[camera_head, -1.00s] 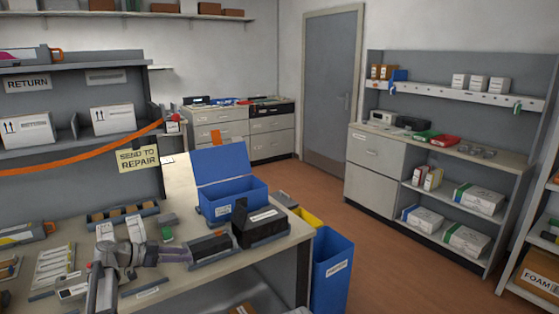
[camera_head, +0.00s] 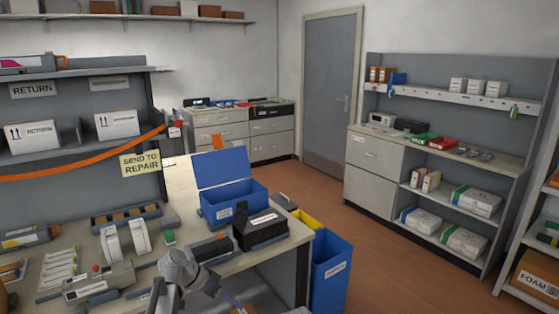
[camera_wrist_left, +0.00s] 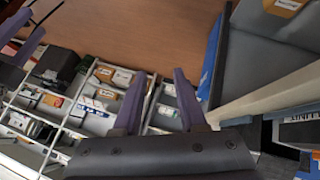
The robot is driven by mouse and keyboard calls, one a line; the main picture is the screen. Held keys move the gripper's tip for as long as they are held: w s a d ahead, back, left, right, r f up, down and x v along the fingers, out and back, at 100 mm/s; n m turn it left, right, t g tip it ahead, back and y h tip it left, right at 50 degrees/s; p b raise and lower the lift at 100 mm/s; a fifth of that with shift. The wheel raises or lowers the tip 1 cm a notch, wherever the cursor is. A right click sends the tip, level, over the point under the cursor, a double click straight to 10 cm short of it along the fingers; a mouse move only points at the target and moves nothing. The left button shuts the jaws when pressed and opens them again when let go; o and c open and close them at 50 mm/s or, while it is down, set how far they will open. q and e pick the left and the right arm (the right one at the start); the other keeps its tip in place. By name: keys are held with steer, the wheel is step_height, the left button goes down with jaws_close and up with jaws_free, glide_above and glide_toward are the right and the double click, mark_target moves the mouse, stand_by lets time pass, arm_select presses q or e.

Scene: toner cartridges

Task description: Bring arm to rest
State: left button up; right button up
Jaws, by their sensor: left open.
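My left arm comes in from the bottom of the head view, in front of the table's near edge. Dark and purple parts at the left edge of the wrist view look like my right gripper (camera_wrist_left: 18,48), cut off by the frame. The right arm does not show in the head view.
The table (camera_head: 180,185) holds a blue open box (camera_head: 235,205), a black toner cartridge (camera_head: 262,230), white rolls (camera_head: 138,237) and a grey device with a red button (camera_head: 95,280). A blue bin (camera_head: 332,270) stands right of the table. The floor beyond is clear.

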arm_select(q)
steer(key=s+d+n+g+y+p, duration=0.1)
steer(key=s+d+y, duration=0.3)
steer(key=s, duration=0.7)
steer(key=s+d+n+g+y+p, duration=0.1)
steer(key=s+d+n+y+p, duration=0.2)
steer(key=s, duration=0.7)
steer(key=shift+s+d+f+n+y, duration=0.15)
steer(key=shift+s+d+n+y, duration=0.3)
steer(key=shift+y, duration=0.75)
